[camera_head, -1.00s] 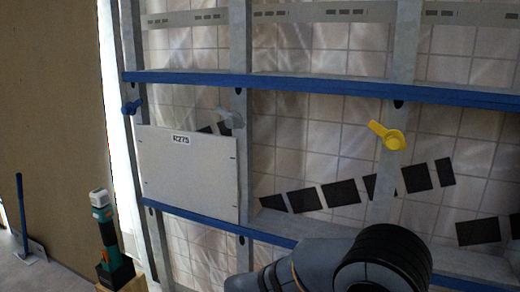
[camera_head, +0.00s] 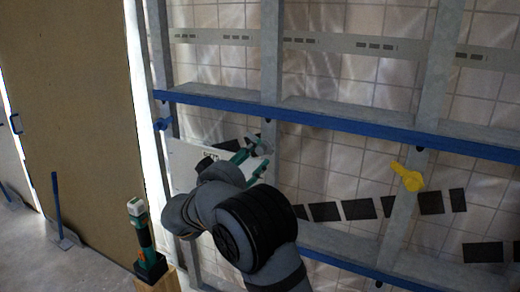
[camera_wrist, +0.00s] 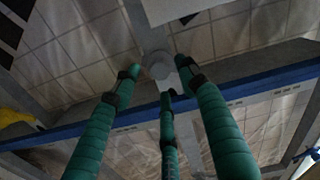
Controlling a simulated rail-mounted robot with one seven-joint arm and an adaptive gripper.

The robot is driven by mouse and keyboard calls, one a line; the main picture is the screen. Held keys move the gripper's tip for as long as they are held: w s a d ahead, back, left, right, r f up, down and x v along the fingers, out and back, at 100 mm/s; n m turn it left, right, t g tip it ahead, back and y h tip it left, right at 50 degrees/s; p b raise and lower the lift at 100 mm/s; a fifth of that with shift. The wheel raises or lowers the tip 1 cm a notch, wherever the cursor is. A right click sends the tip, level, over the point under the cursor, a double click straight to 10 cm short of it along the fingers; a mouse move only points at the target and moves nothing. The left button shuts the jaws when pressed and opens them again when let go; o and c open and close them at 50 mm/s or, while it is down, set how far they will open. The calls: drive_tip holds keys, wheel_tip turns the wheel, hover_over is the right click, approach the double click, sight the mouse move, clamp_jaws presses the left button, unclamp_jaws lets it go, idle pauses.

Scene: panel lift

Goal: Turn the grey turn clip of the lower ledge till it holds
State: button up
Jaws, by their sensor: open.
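The grey turn clip (camera_head: 265,147) is on a stud below the upper blue ledge, by the upper right corner of the white panel (camera_head: 184,156). Its lever appears to point up and left. My gripper (camera_head: 252,161) is open, its green fingers reaching up to the clip. In the wrist view the clip (camera_wrist: 160,67) lies between the spread fingertips of my gripper (camera_wrist: 158,79); I cannot tell whether they touch it. My arm hides most of the panel and part of the lower blue ledge (camera_head: 345,264).
The upper blue ledge (camera_head: 330,121) runs close above my gripper. A green-and-black tool (camera_head: 146,238) stands on a wooden post at lower left.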

sight(259, 151)
drive_tip(key=shift+x, duration=2.05)
drive_tip(key=shift+c, duration=0.3)
drive_tip(key=shift+a, duration=0.1)
clamp_jaws()
